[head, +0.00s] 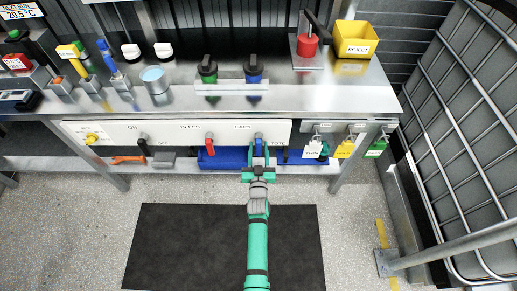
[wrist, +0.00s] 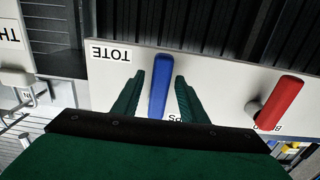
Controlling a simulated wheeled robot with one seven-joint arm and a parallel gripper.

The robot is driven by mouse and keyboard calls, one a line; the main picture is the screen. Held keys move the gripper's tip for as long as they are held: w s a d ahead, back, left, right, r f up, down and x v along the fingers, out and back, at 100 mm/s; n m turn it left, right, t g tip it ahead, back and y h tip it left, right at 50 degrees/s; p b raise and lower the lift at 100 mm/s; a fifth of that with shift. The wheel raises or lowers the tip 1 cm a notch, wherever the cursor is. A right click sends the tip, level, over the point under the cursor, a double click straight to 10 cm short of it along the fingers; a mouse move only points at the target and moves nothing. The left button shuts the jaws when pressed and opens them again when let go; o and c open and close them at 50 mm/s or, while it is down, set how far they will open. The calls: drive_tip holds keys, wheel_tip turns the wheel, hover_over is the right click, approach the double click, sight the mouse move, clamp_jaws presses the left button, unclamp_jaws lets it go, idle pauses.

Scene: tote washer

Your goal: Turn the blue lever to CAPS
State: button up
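The blue lever (head: 258,141) is on the white front panel (head: 110,131), near the CAPS label (head: 242,127). In the wrist view the blue lever (wrist: 160,85) stands between my two fingers. The TOTE label (wrist: 110,53) shows upside down to its left, and the CAPS label is partly hidden near its lower end. My gripper (head: 259,156) is in front of the panel. In the wrist view my gripper (wrist: 160,77) is open, with a gap on each side of the lever. Which mark the lever points at is hard to tell.
A red lever (head: 209,141) by the BLEED label is left of the blue one; it also shows in the wrist view (wrist: 276,103). Hanging tags (head: 345,149) are to the right. A blue tray (head: 215,160) lies under the panel. A metal cage (head: 462,130) stands at right.

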drive_tip(key=shift+w, duration=0.1)
clamp_jaws()
